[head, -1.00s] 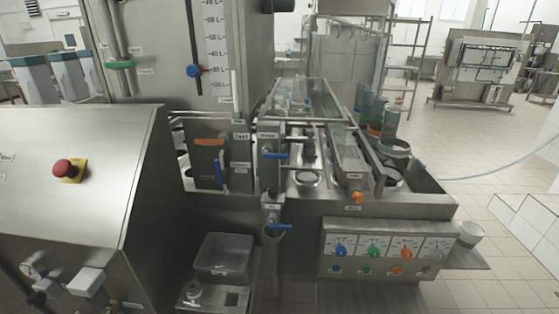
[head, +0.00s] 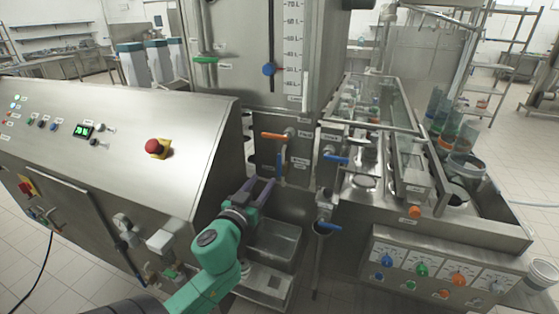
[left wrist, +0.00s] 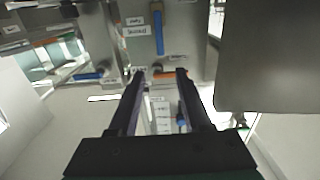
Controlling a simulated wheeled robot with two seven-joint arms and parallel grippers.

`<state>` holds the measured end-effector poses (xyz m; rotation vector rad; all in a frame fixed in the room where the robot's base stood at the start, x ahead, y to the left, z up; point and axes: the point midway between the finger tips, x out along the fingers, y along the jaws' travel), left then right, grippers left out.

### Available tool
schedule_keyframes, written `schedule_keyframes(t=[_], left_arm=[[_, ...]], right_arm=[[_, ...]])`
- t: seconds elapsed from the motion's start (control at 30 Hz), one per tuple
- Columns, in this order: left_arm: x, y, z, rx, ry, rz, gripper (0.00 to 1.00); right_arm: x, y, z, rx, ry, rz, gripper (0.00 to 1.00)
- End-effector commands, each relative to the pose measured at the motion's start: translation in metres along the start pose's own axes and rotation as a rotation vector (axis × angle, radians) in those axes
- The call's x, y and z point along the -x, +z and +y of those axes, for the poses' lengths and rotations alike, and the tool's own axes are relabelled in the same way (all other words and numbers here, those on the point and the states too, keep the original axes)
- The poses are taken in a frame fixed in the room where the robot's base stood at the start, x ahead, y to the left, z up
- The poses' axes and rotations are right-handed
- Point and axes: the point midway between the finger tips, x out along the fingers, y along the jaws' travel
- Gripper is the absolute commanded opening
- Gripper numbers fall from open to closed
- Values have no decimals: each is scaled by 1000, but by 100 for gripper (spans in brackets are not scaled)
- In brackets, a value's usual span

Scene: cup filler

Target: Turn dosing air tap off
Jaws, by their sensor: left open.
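My left gripper (head: 260,184) is open and empty. In the head view it is in front of the filler's valve panel, below an orange lever (head: 272,136) and an upright blue lever (head: 281,167). No contact is visible. A blue lever (left wrist: 158,33) also shows there. More blue levers (head: 336,157) (head: 329,226) stand to the right. The labels are too small to read, so I cannot tell which is the dosing air tap. My right gripper is out of view.
A sloped steel control cabinet (head: 195,130) with a red stop button (head: 154,147) stands on the left. The filling line (head: 370,180) and a dial panel (head: 425,265) are on the right.

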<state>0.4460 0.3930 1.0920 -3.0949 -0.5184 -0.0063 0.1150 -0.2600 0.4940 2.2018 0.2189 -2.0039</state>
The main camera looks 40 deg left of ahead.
Motion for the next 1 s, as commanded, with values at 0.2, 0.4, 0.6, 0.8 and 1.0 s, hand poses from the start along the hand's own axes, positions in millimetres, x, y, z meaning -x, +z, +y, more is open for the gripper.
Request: schedule_keyframes(t=[0.2,0.4,0.6,0.8,1.0], left_arm=[[-46,-5,0,0,-1,2,49],[-100,-3,-2,0,-5,1,49],[-134,0,-1,3,-4,-2,49],[-141,2,-1,2,-4,-4,49],[-140,2,-1,2,-4,-4,22]], right_arm=[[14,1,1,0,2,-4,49],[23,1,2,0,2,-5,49],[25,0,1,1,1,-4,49],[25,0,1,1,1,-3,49],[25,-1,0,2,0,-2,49]])
